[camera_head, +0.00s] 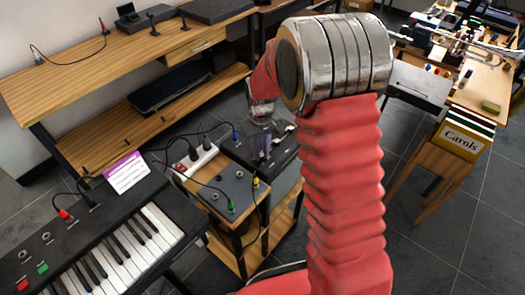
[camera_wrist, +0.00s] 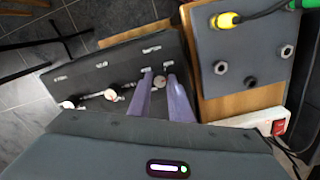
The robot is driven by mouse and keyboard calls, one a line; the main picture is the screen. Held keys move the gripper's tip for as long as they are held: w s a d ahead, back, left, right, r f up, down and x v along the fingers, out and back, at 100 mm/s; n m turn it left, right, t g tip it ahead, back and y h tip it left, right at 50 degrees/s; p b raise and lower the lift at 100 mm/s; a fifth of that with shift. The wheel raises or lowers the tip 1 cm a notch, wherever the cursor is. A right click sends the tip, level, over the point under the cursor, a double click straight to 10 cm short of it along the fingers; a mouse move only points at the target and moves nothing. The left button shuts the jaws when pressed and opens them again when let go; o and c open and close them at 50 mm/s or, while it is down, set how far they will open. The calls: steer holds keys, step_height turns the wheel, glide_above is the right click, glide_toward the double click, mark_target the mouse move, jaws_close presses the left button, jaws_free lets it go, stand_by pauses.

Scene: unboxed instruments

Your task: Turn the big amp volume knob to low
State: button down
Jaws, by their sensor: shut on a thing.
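The amp is a dark box (camera_wrist: 110,72), with a row of pale knobs and small white labels on its panel in the wrist view. My gripper (camera_wrist: 159,80) has its two purple fingers on either side of the rightmost knob (camera_wrist: 159,83) and is shut on it. Two other knobs, a middle one (camera_wrist: 111,94) and a left one (camera_wrist: 68,104), stand free. In the head view my gripper (camera_head: 263,151) is small and partly hidden over the dark amp (camera_head: 282,157), behind my red arm. The knob's pointer and the label wording are too small to read.
A grey box (camera_wrist: 245,60) with sockets and a yellow plug (camera_wrist: 226,20) sits beside the amp on a wooden stand. A white power strip (camera_wrist: 258,118) with a red switch and cables lies close by. A keyboard (camera_head: 130,240) stands at lower left in the head view.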

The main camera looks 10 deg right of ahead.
mark_target(261, 154)
steer(key=m, duration=0.4)
steer(key=shift+w+r+m, duration=0.15)
steer(key=shift+w+m, duration=0.1)
steer(key=shift+m, duration=2.05)
steer(key=c, duration=2)
jaws_free()
steer(key=shift+c, duration=0.2)
steer(key=o, duration=0.4)
steer(key=shift+s, duration=0.15)
step_height(261, 154, up, 14)
steer(key=shift+f, duration=0.25)
